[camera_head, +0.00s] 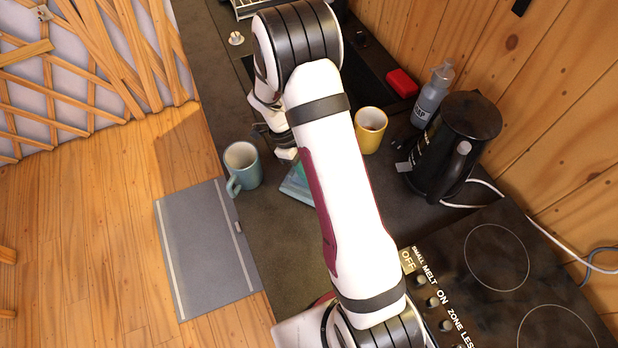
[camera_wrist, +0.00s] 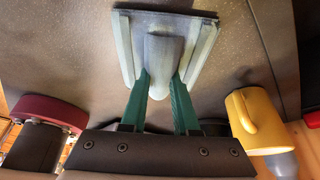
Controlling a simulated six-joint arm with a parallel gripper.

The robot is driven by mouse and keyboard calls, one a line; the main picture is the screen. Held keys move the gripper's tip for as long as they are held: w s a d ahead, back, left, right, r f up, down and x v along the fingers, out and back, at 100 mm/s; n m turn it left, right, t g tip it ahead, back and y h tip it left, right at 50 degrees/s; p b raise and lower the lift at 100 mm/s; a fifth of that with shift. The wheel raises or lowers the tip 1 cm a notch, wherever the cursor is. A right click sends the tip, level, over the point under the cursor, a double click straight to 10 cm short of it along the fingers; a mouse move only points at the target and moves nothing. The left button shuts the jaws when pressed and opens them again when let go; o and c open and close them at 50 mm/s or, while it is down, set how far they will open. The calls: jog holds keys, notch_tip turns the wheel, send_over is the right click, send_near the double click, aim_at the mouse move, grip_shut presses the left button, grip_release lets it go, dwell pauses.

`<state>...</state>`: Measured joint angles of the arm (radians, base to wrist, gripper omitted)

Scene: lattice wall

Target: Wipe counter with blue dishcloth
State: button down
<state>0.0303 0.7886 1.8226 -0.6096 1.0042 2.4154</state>
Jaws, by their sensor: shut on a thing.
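The blue dishcloth (camera_head: 297,186) lies low over the dark counter (camera_head: 272,238), partly hidden behind my arm. In the wrist view the dishcloth (camera_wrist: 204,46) looks like a flat pale blue-grey square with a raised ridge in the middle. My gripper (camera_wrist: 160,82) is shut on that ridge with its green fingers. In the head view my gripper (camera_head: 286,155) is mostly covered by my arm. I cannot tell whether the cloth touches the counter surface.
A blue mug (camera_head: 242,165) stands close left of the cloth, near the counter edge. A yellow mug (camera_head: 370,130) stands to the right. Farther right are a black kettle (camera_head: 455,140), a soap bottle (camera_head: 433,95) and a red block (camera_head: 402,83). A cooktop (camera_head: 500,290) is at lower right.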

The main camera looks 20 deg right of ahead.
jog(key=shift+d, duration=1.25)
jog(key=shift+s+a, duration=0.1)
jog(key=shift+s, duration=3.4)
jog(key=shift+w+d, duration=0.1)
jog(key=shift+d, duration=1.7)
jog(key=shift+w, duration=3.45)
notch_tip(320, 180, up, 8)
jog(key=shift+r, duration=0.1)
jog(key=shift+s+a, duration=0.1)
